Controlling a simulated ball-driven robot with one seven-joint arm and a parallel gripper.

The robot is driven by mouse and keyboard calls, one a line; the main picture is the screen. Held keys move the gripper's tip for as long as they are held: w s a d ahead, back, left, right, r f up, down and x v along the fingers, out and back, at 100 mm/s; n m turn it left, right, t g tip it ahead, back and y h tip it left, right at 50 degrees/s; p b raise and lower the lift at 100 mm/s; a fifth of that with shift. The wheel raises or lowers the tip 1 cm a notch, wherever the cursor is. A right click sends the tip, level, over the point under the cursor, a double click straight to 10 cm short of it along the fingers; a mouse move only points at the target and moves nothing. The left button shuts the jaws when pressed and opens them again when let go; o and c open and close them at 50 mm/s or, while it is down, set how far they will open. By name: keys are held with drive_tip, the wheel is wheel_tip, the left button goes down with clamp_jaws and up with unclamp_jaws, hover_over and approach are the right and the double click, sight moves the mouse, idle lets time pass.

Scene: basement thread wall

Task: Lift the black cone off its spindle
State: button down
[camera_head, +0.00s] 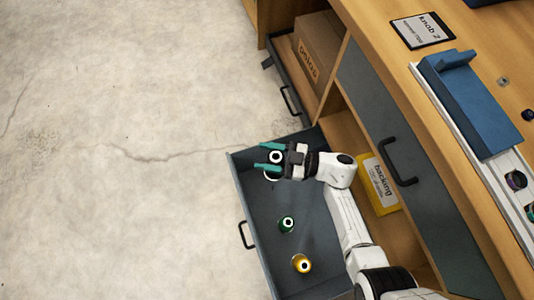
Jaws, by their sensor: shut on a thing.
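A black cone (275,157) with a pale round top shows in the open grey drawer (262,235), near its far end. My gripper (268,156) has teal fingers, one on each side of the cone, and is shut on it. Whether the cone sits on its spindle or is raised cannot be told from this view. A pale rounded edge shows just below the lower finger, mostly hidden. A green cone (286,224) and a yellow cone (302,263) stand in the same drawer, nearer to me, apart from my gripper.
A wooden bench on the right has a dark closed drawer front with a black handle (398,164). A yellow box marked "backing" (378,184) and a cardboard box (318,52) sit on its shelves. A blue block (468,105) lies on top. The concrete floor on the left is clear.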

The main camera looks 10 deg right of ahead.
drive_tip(key=shift+r, duration=0.25)
drive_tip(key=shift+r+p, duration=2)
drive_tip(key=shift+p, duration=0.15)
